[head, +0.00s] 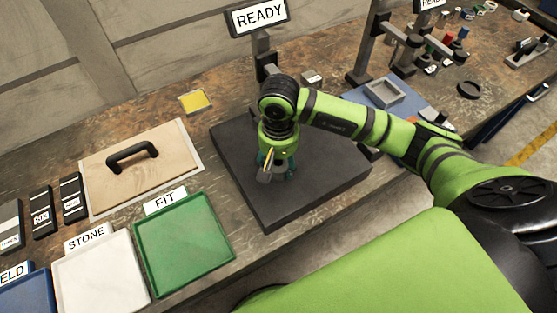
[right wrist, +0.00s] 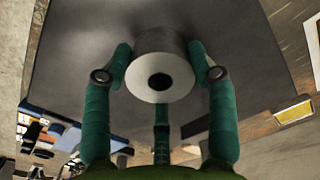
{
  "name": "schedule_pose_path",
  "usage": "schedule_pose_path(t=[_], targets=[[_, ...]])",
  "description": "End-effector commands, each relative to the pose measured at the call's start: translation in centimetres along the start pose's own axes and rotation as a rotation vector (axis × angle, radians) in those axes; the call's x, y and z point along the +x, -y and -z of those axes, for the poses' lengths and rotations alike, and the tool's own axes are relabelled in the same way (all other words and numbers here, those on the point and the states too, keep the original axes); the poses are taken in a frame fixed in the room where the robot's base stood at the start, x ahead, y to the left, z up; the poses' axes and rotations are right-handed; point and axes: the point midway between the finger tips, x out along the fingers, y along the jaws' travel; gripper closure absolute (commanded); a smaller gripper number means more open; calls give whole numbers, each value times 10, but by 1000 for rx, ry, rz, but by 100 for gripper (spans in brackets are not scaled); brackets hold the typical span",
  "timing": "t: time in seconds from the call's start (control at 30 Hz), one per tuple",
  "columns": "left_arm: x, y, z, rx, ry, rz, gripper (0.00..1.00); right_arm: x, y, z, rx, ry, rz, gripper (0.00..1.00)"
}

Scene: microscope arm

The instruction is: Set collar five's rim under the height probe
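My right gripper (head: 277,174) points down over the dark slab (head: 325,172) in the head view. In the right wrist view its teal fingers (right wrist: 161,60) surround a grey metal collar (right wrist: 148,90) with a dark round hole. Two fingers lie against its sides and the third is at its near edge, so the gripper looks shut on it. No number shows on the collar. I cannot tell whether it rests on the slab. A post (head: 262,50) with a READY sign (head: 258,15) stands behind the slab. The probe tip is not clear, partly behind my arm. My left gripper is not in view.
Left of the slab are a green FIT tray (head: 184,238), a white STONE tray (head: 100,272) and a board with a black handle (head: 132,152). A yellow pad (head: 195,101) lies behind. Another stand (head: 368,45) is at the back right. The slab's front is clear.

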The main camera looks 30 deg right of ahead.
Motion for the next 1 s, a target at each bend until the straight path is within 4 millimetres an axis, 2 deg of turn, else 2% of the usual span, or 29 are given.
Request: schedule_pose_path(t=[0.37, 0.47, 0.5, 0.8, 1.0], targets=[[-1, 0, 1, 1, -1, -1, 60, -1, 0, 0, 1, 0, 0, 20], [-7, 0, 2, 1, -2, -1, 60, -6, 0, 0, 1, 1, 0, 20], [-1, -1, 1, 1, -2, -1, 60, -8, 0, 1, 1, -4, 2, 20], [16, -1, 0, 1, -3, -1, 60, -57, 0, 2, 0, -6, 1, 20], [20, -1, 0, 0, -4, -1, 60, -76, 1, 2, 15, -2, 0, 15]])
